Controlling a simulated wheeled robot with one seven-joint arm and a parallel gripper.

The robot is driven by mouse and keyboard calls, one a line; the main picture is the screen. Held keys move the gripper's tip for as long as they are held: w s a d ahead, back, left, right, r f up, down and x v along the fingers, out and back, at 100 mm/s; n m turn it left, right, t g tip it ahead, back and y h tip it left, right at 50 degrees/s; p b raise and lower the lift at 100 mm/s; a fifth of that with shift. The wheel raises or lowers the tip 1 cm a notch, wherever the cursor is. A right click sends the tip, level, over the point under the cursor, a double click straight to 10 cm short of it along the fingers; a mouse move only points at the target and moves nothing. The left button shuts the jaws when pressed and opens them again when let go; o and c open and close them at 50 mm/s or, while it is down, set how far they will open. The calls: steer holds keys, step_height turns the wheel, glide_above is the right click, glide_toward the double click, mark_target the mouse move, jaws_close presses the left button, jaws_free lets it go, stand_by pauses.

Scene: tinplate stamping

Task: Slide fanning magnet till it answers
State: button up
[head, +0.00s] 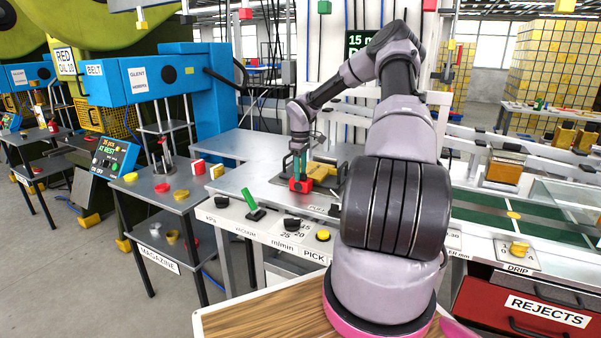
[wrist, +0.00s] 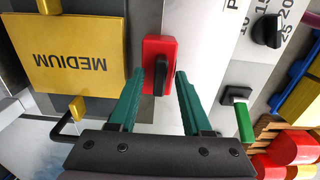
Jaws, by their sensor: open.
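A red block with a black grip, which looks like the fanning magnet (head: 301,186), sits on the metal bench top beside a yellow part. In the wrist view the red block (wrist: 149,48) lies between and just beyond the tips of my teal fingers. My gripper (head: 299,166) points down over it and also shows in the wrist view (wrist: 160,74). The fingers are open, one on each side of the black grip (wrist: 161,75). I cannot tell whether either finger touches it. The yellow plate marked MEDIUM (wrist: 75,58) lies to its left in the wrist view.
A green lever (head: 253,203), black knobs (head: 292,224) and a yellow button (head: 323,236) line the bench's front panel. A bent black bar (wrist: 67,130) lies near the left finger in the wrist view. A blue press (head: 150,80) stands at left.

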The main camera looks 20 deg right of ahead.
jaws_close()
stand_by(1.3)
